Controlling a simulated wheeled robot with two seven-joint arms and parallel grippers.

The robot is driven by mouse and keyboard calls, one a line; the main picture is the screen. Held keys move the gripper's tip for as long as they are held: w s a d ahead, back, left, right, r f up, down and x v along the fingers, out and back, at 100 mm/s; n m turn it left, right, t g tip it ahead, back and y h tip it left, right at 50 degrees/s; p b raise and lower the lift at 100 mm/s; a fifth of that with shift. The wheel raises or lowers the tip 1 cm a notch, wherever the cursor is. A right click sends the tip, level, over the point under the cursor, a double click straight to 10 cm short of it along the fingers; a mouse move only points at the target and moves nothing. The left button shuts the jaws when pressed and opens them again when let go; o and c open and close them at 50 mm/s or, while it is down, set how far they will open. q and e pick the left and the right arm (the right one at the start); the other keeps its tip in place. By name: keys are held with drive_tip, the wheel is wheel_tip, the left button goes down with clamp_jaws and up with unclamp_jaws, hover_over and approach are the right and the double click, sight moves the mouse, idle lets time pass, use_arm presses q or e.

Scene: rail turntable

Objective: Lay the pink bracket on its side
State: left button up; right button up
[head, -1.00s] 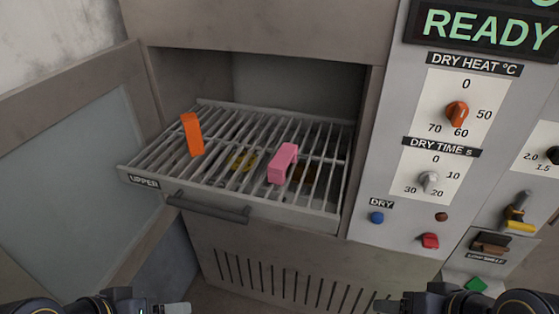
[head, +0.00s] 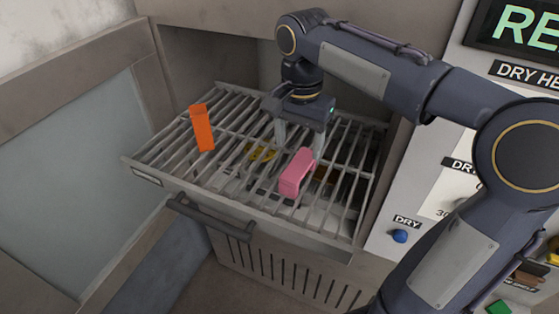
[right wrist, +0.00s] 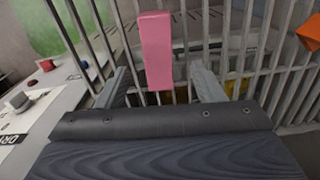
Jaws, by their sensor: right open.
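The pink bracket (head: 297,173) stands on the wire rack (head: 146,171), right of the rack's middle and near its front. My right gripper (head: 300,138) is open, pointing down over the rack just behind the bracket. In the right wrist view the bracket (right wrist: 156,50) lines up between the two open fingers (right wrist: 160,80), with a gap on each side. I cannot tell whether it is within their reach in depth. My left gripper is not in view.
An orange piece (head: 203,128) stands on the rack to the left. Something yellow (head: 262,153) shows beneath the bars. A dark handle (head: 210,217) runs along the rack's front. The control panel (head: 452,120) is at right, partly behind my right arm.

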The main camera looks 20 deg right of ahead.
sight(299, 165)
wheel_tip(299, 165, down, 7)
drive_tip(key=shift+s+d+f+p, duration=0.1)
drive_tip(key=shift+f+p, duration=0.05)
drive_tip(key=shift+p, duration=0.3)
drive_tip(key=shift+c, duration=0.3)
drive_tip(key=c, duration=1.2)
